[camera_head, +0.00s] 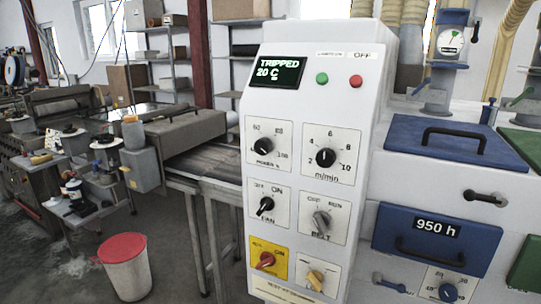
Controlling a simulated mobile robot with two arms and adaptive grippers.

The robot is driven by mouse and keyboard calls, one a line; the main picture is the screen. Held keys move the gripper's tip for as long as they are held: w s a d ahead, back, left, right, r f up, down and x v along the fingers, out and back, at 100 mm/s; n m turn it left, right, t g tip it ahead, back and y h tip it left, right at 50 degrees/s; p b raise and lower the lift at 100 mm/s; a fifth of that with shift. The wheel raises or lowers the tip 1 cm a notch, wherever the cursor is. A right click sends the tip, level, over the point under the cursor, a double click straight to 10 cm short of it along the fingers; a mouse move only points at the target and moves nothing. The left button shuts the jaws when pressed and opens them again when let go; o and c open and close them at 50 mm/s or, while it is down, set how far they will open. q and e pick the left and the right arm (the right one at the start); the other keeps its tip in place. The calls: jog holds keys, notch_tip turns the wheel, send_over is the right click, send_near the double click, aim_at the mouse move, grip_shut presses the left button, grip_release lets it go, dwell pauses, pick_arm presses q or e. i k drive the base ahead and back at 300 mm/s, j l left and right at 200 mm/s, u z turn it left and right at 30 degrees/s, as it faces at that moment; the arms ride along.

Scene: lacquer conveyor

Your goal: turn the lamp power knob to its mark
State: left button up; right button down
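The white control panel (316,200) stands upright in the middle. Its upper left dial is the black lamp power knob (263,144), on a white plate with a scale whose legible figures look like 50, 80 and 100 and a label that seems to read POWER %. The print is too small to read the pointer setting or find a separate mark with certainty. The display (278,72) above it reads TRIPPED 20 C. Neither of my grippers is in view, and nothing covers the knob.
Beside it is the m/min knob (326,157). Below are the FAN switch (265,206), grey BELT switch (321,221), red switch on yellow (265,261) and beige knob (316,280). Green (322,78) and red (356,81) buttons sit above. A red-lidded bin (127,275) stands left.

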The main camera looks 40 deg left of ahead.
aim_at(263, 147)
jog(key=u, duration=1.15)
